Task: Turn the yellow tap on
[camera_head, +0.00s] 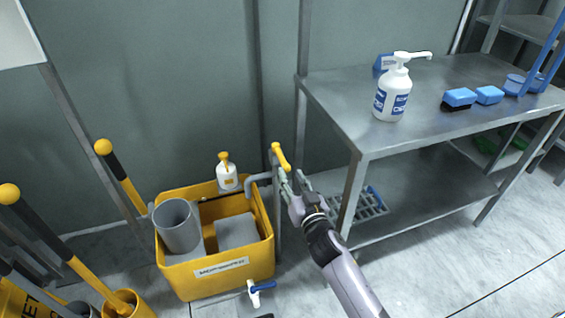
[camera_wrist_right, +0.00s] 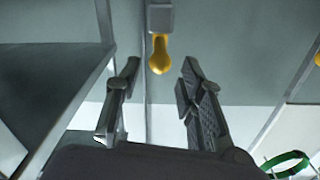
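The yellow tap handle (camera_head: 280,157) sits on top of a grey pipe with a bent spout (camera_head: 258,178), at the right side of a yellow tub (camera_head: 190,278). My right gripper (camera_head: 291,182) is just below and right of the handle. In the right wrist view the handle (camera_wrist_right: 160,55) hangs ahead, centred in the gap between the spread fingers of the right gripper (camera_wrist_right: 160,82). The gripper is open with nothing between its pads, and I cannot tell whether it touches the tap. My left gripper is not in view.
A steel table (camera_head: 340,105) stands close to the right of the arm, with a white pump bottle (camera_head: 392,92) and blue brushes (camera_head: 458,98). A white and blue valve (camera_head: 257,292) sticks out at the tub's front. Yellow-topped poles (camera_head: 122,165) stand left. Floor is clear at lower right.

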